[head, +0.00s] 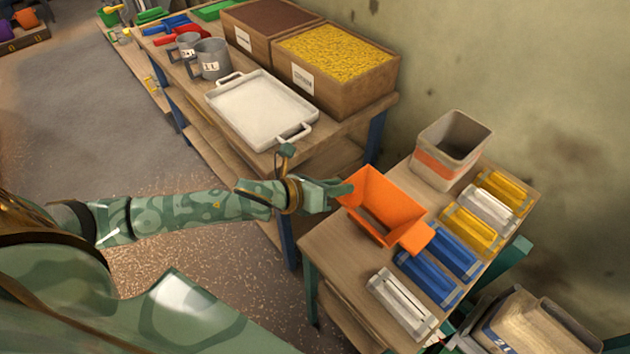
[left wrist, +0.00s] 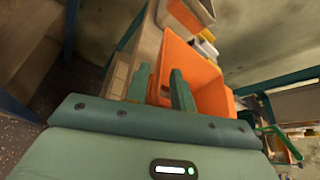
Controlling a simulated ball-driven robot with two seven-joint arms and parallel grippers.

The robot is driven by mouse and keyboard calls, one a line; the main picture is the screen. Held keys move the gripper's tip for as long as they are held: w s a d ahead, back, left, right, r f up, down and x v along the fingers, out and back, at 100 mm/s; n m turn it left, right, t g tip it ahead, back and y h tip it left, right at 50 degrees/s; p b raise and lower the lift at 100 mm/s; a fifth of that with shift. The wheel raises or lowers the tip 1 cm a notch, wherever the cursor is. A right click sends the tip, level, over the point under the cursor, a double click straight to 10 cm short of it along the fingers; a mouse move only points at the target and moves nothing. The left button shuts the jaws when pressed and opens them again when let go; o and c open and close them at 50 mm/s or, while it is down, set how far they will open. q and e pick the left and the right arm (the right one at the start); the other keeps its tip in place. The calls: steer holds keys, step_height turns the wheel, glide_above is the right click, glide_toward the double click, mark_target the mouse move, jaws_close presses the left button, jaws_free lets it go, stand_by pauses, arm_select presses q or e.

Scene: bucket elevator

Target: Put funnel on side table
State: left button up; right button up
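The orange funnel (head: 385,207) is on the side table (head: 335,262), at the table's left part, with its spout end towards the blue blocks; I cannot tell whether its underside rests fully on the top. My left gripper (head: 346,189) is at the funnel's left edge. In the left wrist view, the fingers of the left gripper (left wrist: 162,88) stand apart, one on either side of the near wall of the funnel (left wrist: 190,70), with a gap between them. My right gripper is not clearly in view.
Yellow, white and blue blocks (head: 430,278) line the table's right side, close to the funnel. A grey bin with an orange band (head: 453,150) stands at the back. A workbench with a white tray (head: 262,108) and a box of yellow grains (head: 335,65) is behind.

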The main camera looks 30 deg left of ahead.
arm_select(q)
steer(key=p+v, duration=0.1)
steer(key=v, duration=0.8)
steer(key=shift+p, duration=0.3)
